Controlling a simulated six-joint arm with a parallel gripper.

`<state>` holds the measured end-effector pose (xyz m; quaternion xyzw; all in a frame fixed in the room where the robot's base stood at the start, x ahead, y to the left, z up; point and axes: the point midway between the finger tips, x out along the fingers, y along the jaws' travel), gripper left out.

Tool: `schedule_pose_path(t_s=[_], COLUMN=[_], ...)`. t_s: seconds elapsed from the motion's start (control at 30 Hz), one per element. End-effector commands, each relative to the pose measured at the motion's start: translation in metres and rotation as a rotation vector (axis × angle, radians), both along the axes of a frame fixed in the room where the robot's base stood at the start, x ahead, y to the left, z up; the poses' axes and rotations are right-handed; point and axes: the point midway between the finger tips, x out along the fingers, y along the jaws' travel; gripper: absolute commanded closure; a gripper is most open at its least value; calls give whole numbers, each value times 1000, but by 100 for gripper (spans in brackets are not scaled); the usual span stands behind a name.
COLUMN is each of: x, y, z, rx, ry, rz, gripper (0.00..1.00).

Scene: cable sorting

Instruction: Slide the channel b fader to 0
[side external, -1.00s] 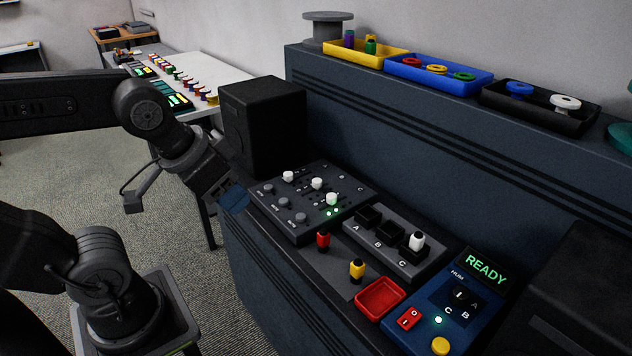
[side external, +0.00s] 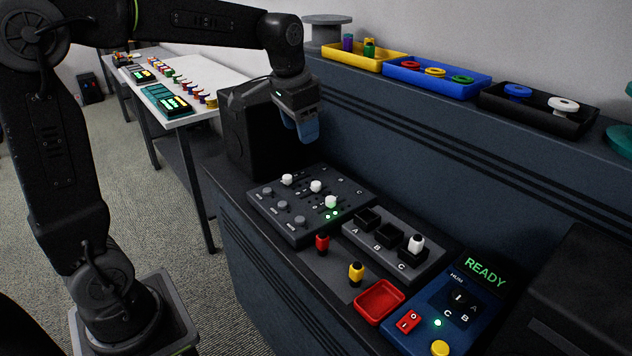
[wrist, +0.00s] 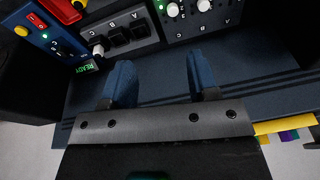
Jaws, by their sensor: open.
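The dark mixer panel (side external: 268,219) lies flat on the bench in the side view, with three white fader knobs in a slanted row and grey round knobs in front. The middle white knob, which I take as the channel b fader (side external: 316,187), stands between the other two. In the wrist view the panel is cut off at the top, and the channel b knob (wrist: 204,5) shows at the edge. My gripper (side external: 303,130) hangs above and behind the panel, pointing down, clear of the faders. In the wrist view its blue fingers (wrist: 160,80) are apart with nothing between them.
A black box speaker (side external: 250,140) stands just left of my gripper. Right of the mixer are an A/B/C socket block (side external: 390,240), red and yellow plugs, a red tray (side external: 379,301) and a blue READY panel (side external: 465,290). Coloured trays line the shelf behind.

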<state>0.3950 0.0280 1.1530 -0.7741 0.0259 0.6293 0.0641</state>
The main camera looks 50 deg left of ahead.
Motion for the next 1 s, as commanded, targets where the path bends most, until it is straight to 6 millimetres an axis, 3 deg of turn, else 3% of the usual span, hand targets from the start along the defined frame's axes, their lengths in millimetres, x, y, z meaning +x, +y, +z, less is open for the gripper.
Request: schedule_pose_path(t_s=[0.03, 0.2, 0.4, 0.77, 1.0], x=[20, 72, 108, 117, 117], y=[13, 54, 90, 102, 102], z=[-9, -42, -81, -114, -162], rx=[-1, -8, -24, -32, -32], ry=[32, 120, 189, 213, 214], rz=[-5, -46, -82, -98, -97], gripper=[46, 46, 46, 46, 46])
